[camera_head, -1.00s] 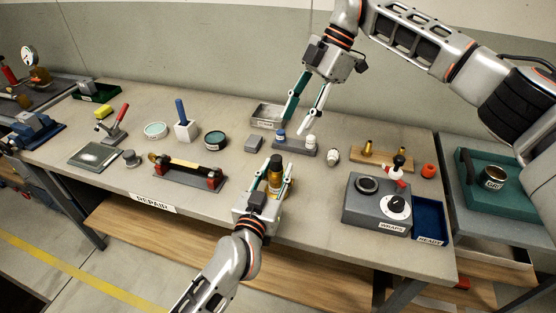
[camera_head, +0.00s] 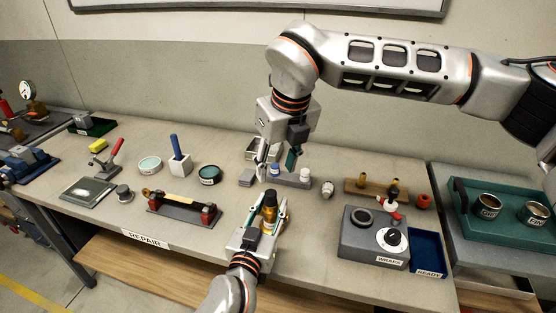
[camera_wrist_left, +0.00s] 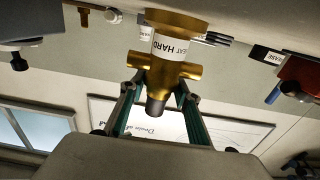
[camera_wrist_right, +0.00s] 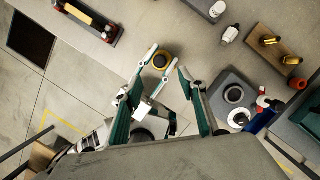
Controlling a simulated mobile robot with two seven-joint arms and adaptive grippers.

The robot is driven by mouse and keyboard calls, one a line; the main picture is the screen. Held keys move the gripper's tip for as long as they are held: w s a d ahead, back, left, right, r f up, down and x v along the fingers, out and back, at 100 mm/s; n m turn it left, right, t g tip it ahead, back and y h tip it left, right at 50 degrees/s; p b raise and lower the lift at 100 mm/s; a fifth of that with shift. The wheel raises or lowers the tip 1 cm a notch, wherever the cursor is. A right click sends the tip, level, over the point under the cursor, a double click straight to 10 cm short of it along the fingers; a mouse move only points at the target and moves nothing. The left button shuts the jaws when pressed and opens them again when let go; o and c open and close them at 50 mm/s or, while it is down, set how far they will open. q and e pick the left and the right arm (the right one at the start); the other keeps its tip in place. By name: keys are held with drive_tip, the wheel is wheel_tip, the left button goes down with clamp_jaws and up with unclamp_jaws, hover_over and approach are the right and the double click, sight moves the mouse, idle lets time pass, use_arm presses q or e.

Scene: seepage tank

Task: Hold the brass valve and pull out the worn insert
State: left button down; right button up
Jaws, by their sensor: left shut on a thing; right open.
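The brass valve (camera_head: 268,214) stands upright near the front edge of the table. My left gripper (camera_head: 267,221) is shut around it. The left wrist view, which is upside down, shows the brass body (camera_wrist_left: 172,68) with a white label and side stubs between my left fingers (camera_wrist_left: 157,92). A dark grey stub (camera_wrist_left: 156,107) protrudes from the valve's upper end; I cannot tell whether it is the worn insert. My right gripper (camera_head: 277,163) is open, pointing down above and behind the valve.
A grey block with small bottles (camera_head: 290,179) stands behind the valve. A red-ended stand (camera_head: 184,208) is at left. The grey WRAPS box (camera_head: 375,238) and blue READY tray (camera_head: 427,252) are at right. A teal tray (camera_head: 504,224) with cups is far right.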

sight(271, 192)
drive_tip(key=x, duration=1)
drive_tip(key=shift+f, duration=0.25)
clamp_jaws()
drive_tip(key=c, duration=0.9)
unclamp_jaws()
clamp_jaws()
drive_tip(key=shift+r, duration=0.3)
